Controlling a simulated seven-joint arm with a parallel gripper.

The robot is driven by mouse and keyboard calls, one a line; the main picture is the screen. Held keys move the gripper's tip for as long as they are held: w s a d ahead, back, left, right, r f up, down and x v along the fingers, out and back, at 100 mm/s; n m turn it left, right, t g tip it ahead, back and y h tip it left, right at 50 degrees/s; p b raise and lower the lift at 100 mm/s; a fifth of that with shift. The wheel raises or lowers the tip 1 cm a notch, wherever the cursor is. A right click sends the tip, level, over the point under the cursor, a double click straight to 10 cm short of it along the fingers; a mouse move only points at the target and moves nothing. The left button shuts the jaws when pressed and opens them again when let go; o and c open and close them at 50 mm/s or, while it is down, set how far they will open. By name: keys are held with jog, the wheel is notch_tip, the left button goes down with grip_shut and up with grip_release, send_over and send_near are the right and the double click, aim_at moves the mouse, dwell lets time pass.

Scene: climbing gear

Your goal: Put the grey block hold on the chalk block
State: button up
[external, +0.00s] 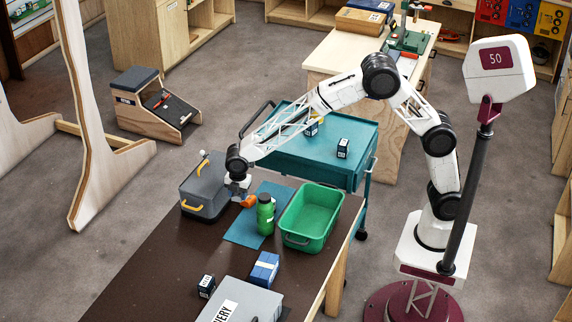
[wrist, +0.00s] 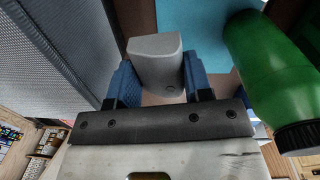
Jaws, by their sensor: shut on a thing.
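The grey block hold (wrist: 155,58) sits between the blue fingertips of my gripper (wrist: 158,80) in the wrist view, and the gripper is shut on it. In the external view my gripper (external: 239,187) is low at the far end of the dark table, between the grey case and the green bottle. The hold is hard to make out there. A blue block with a pale band (external: 265,268) lies near the front of the table. It may be the chalk block, but I cannot read its label.
A green bottle (external: 265,214) stands close beside my gripper, with an orange piece (external: 249,201) nearby. A grey case (external: 204,187) is to the left, a green bin (external: 311,217) to the right. A small dark cube (external: 206,286) and a grey box (external: 240,301) are in front. The table's middle left is clear.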

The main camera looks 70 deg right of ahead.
jog(key=s+d+r+m, duration=0.1)
jog(key=d+r+m, duration=0.25)
jog(key=d, duration=1.55)
jog(key=d+r+m, duration=0.2)
jog(key=d+r, duration=0.2)
jog(key=d, duration=1.5)
jog(key=s+d+r+m, duration=0.1)
jog(key=s+d, duration=0.4)
jog(key=d, duration=0.5)
jog(key=s+d+r+m, duration=0.2)
jog(key=s+d, duration=0.4)
jog(key=d, duration=0.4)
jog(key=s+d+r+m, duration=0.2)
jog(key=s+d, duration=0.4)
jog(key=d, duration=0.4)
jog(key=shift+s+r, duration=0.2)
jog(key=shift+r, duration=0.05)
jog(key=w+d, duration=0.2)
jog(key=w, duration=0.2)
jog(key=w+d+f, duration=0.1)
jog(key=w+d, duration=0.2)
jog(key=w, duration=0.2)
jog(key=w+d, duration=0.2)
jog(key=w, duration=0.3)
jog(key=shift+d+f, duration=0.25)
jog(key=shift+d, duration=0.05)
jog(key=shift+f, duration=1.8)
